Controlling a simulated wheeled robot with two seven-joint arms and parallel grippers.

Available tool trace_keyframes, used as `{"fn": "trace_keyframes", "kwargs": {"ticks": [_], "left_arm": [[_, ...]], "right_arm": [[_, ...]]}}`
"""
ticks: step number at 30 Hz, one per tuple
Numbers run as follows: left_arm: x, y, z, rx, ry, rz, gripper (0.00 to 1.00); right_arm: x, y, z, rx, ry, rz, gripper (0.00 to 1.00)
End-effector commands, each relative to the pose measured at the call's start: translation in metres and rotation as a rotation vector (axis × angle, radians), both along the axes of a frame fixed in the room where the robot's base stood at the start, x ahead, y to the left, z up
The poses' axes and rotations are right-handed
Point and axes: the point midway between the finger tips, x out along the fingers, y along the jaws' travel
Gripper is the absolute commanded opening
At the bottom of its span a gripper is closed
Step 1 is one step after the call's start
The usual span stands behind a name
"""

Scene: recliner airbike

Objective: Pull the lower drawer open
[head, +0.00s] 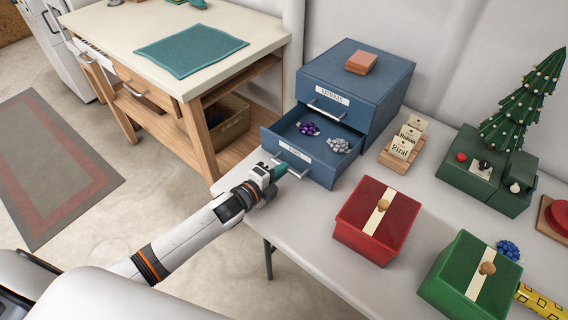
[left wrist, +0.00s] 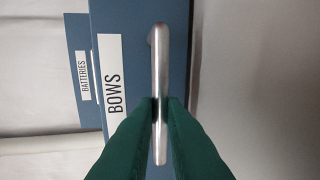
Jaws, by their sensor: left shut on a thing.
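A blue two-drawer cabinet (head: 378,75) stands on the grey-white table. Its lower drawer (head: 315,152) is pulled out part way and holds purple bows (head: 308,128) and silver bows (head: 339,146). The upper drawer (head: 330,103), labelled BATTERIES, is closed. My left gripper (head: 276,172) is at the lower drawer's front. In the left wrist view, its green fingers (left wrist: 160,125) are shut on the metal drawer handle (left wrist: 161,70), next to the BOWS label (left wrist: 113,88). My right gripper is not in view.
A red box (head: 376,222) and a green box (head: 470,275) stand on the table (head: 300,215) to the right of the drawer. A card holder (head: 402,148) is beside the cabinet. A wooden workbench (head: 200,100) stands to the left, with a floor gap between.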

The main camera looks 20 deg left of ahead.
Motion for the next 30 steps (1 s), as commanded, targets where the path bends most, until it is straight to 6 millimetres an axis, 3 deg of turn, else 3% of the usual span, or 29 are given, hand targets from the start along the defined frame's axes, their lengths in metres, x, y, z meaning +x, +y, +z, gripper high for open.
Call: {"fn": "trace_keyframes", "kwargs": {"ticks": [19,20,23,30], "left_arm": [[-0.0102,0.0041,-0.0007,0.001,0.001,0.001,0.00],[-0.0102,0.0041,-0.0006,0.001,0.001,0.001,0.14],[-0.0100,0.0041,-0.0005,0.001,0.001,0.001,0.30],[-0.0101,0.0039,-0.0002,0.000,0.000,0.000,0.33]], "right_arm": [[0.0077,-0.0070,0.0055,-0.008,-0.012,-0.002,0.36],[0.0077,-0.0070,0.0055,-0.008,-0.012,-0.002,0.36],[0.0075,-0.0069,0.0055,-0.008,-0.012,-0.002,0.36],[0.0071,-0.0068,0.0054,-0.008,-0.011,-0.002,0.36]]}}
